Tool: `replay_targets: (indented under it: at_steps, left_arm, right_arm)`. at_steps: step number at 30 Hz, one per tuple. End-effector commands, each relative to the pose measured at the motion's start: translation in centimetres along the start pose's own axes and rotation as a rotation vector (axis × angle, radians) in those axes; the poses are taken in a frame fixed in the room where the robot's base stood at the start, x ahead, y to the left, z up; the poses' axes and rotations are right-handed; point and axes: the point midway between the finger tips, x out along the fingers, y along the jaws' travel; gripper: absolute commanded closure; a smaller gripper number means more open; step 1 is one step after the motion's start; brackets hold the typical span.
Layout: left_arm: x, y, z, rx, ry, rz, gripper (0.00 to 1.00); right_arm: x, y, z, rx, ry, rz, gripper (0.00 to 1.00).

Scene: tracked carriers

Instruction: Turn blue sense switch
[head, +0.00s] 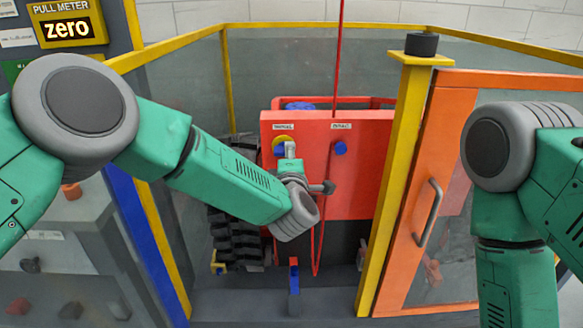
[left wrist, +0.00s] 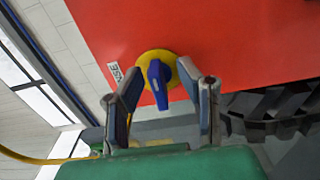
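The blue switch (left wrist: 158,82) is a blue handle on a round yellow plate, set on the red panel (left wrist: 240,40) of the carrier. A partly cut-off label beside it shows letters like "NSE". In the head view the yellow plate (head: 279,146) shows at the panel's upper left, with the handle mostly hidden by my gripper. My left gripper (head: 290,150) is at the switch. In the left wrist view its fingers (left wrist: 163,72) are open, one on each side of the blue handle, with visible gaps. My right arm is at the right; its gripper is out of view.
A second blue knob (head: 340,148) is to the right on the panel. A red cord hangs in front of the carrier. A yellow post (head: 395,190) and an orange door (head: 425,190) stand at the right. A black track (head: 238,235) is low on the left.

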Motion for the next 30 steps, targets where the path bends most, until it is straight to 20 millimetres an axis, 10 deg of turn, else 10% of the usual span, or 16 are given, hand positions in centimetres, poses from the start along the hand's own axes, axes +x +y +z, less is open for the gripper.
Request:
replay_targets:
  at_steps: [15,30]
  left_arm:
    - [-9.7,-0.2,0.4,0.003,-0.004,-0.004,0.69]
    - [-11.2,-0.3,0.3,0.003,-0.003,-0.005,0.69]
  right_arm:
    - [0.0,0.0,-0.1,0.000,0.001,-0.001,0.60]
    - [0.1,0.0,-0.3,0.000,-0.002,-0.001,0.60]
